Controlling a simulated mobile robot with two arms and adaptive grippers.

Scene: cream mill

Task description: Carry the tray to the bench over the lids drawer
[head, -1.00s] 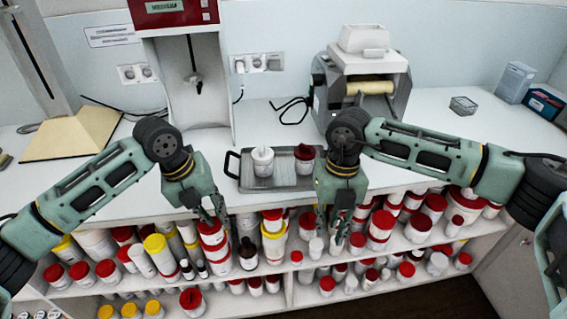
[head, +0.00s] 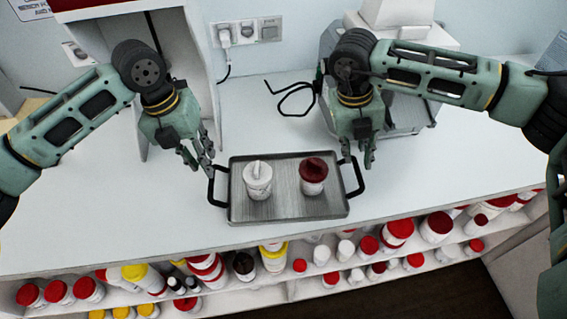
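The grey metal tray (head: 285,212) with two black side handles lies on the white bench near its front edge. A white-lidded jar (head: 258,182) and a dark-red-lidded jar (head: 313,178) stand upright on it. My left gripper (head: 198,170) is beside the tray's left handle, with its fingers pointing down. My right gripper (head: 365,158) is over the bench beside the right handle. Neither appears to hold anything, and their finger gaps are hard to make out. No lids drawer can be identified in the view.
A white-sided machine (head: 178,90) stands behind my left gripper, and a grey roller machine (head: 410,110) behind my right one. A black cable (head: 292,100) lies at the back. Shelves below the bench hold several jars. The bench is clear to the left and right of the tray.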

